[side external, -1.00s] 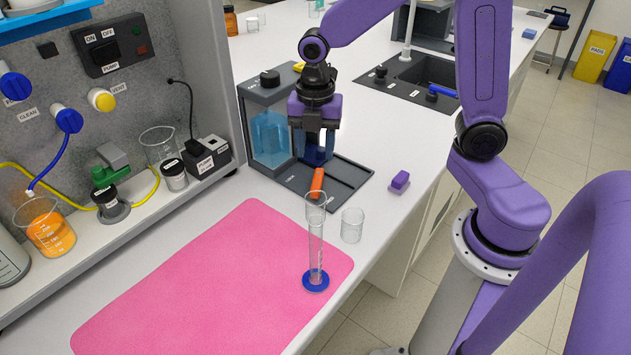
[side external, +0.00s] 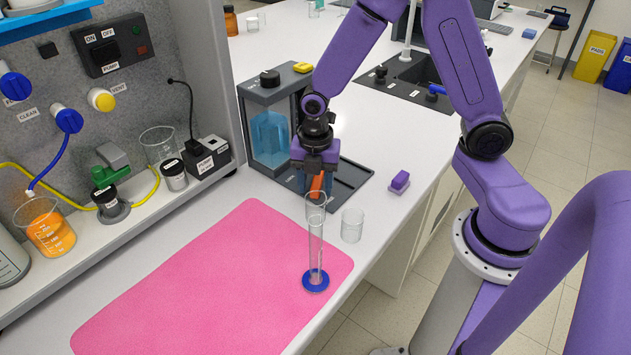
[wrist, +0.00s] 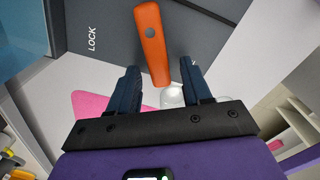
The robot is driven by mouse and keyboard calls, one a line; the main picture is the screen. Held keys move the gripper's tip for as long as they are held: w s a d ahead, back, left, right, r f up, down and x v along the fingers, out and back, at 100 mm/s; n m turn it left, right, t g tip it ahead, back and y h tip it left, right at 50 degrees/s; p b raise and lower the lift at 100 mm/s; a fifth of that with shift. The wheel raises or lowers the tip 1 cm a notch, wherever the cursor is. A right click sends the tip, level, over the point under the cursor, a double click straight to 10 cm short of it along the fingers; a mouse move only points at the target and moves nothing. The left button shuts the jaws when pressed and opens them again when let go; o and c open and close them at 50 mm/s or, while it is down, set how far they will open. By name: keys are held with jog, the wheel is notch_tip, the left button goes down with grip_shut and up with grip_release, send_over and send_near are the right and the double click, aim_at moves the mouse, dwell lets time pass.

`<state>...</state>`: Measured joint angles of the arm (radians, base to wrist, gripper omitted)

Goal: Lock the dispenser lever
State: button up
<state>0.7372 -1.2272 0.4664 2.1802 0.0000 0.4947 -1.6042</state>
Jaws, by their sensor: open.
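The dispenser (side external: 268,128) is a grey box with a blue tank and a dark tray base, standing at the back of the bench. Its orange lever (side external: 316,187) is at the front of the base and partly hidden by my gripper in the side view. In the wrist view the orange lever (wrist: 153,42) lies between and beyond my fingertips, with the word LOCK on the dark surface to its left. My gripper (wrist: 160,72) is open and points down over the lever; in the side view it (side external: 315,188) is just above the tray. I cannot tell whether a finger touches the lever.
A tall glass cylinder with a blue foot (side external: 316,281) stands on the pink mat (side external: 200,285) in front of the gripper. A small beaker (side external: 352,226) is beside it, and a purple block (side external: 400,181) lies right of the tray. The mat is otherwise clear.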

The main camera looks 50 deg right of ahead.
grip_shut()
jog(key=shift+w, duration=0.1)
jog(key=m, duration=0.2)
jog(key=w+m, duration=0.2)
jog(key=m, duration=0.1)
jog(key=shift+a+m, duration=0.3)
jog(key=m, duration=0.1)
jog(key=w+m, duration=0.1)
jog(key=m, duration=0.1)
jog(key=shift+w+d+m, duration=0.1)
jog(key=shift+w+m, duration=0.1)
jog(key=shift+m, duration=0.1)
jog(key=shift+w+d+m, duration=0.15)
jog(key=shift+w+m, duration=0.15)
jog(key=shift+m, duration=0.4)
jog(key=shift+w+d+m, duration=0.1)
jog(key=shift+w+m, duration=0.15)
jog(key=shift+m, duration=0.45)
grip_release()
